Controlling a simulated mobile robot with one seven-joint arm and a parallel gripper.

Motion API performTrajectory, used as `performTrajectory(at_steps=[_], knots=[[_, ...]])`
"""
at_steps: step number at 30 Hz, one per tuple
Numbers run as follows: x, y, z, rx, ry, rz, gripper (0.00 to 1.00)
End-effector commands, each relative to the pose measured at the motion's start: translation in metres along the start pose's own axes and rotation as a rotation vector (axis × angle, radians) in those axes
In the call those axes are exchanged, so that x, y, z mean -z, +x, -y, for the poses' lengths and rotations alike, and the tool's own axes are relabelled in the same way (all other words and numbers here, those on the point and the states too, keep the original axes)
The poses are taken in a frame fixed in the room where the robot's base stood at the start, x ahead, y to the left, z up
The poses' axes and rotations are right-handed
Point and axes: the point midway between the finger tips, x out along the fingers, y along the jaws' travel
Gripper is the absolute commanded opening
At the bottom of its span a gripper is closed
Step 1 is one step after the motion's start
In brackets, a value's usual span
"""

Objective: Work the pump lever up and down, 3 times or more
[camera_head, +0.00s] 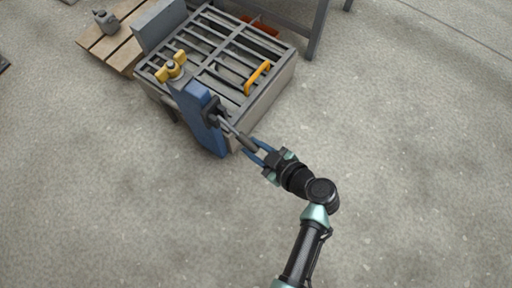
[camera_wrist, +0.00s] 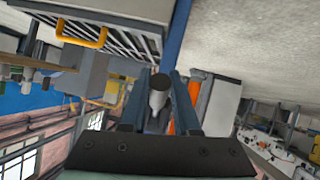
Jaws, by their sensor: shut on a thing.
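The pump lever (camera_head: 235,131) is a dark grey bar that runs from a black pivot on the blue pump body (camera_head: 205,118) down and right to my gripper. My gripper (camera_head: 254,149) has blue fingers and is shut on the lever's outer end, to the right of the pump. In the wrist view, the round end of the lever (camera_wrist: 159,92) sits between the two blue fingers of my gripper (camera_wrist: 159,85). The lever slopes in the picture; its exact height cannot be told.
A grated metal mould (camera_head: 213,60) with a yellow handle (camera_head: 257,77) and a yellow clamp (camera_head: 171,66) stands behind the pump. A wooden pallet (camera_head: 117,42) lies at the upper left. A grey table leg (camera_head: 318,28) stands at the back. The concrete floor around my arm is clear.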

Motion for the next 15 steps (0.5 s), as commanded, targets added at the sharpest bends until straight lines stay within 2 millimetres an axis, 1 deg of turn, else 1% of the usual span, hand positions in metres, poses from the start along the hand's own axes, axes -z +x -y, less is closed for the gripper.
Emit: performTrajectory(at_steps=[1, 15], knots=[[-0.0032, 0.0029, 0.0009, 0.0, 0.001, -0.008, 0.0], [-0.0009, 0.0043, 0.001, -0.002, 0.005, -0.032, 0.0]])
